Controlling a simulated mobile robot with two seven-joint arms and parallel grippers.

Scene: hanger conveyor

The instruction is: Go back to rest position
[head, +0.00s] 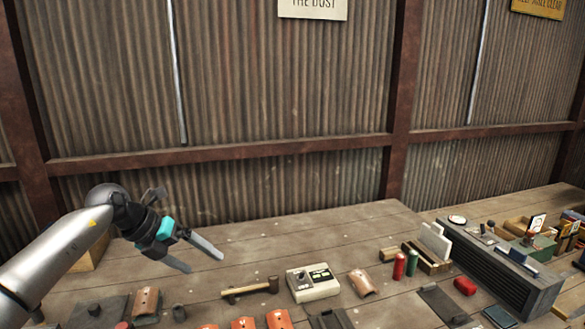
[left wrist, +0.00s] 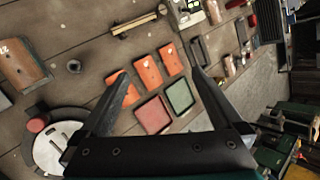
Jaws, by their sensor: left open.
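My left gripper (head: 197,256) comes in from the left in the head view, above the wooden workbench (head: 225,292). Its two fingers are spread apart with nothing between them. The left wrist view shows the same gripper (left wrist: 165,85) open, with bench items below and beyond its fingers. Several orange pieces (left wrist: 147,70) lie on the bench past the fingertips in that view. My right gripper is in neither view.
A corrugated wall (head: 285,90) rises behind. The bench's back middle is clear.

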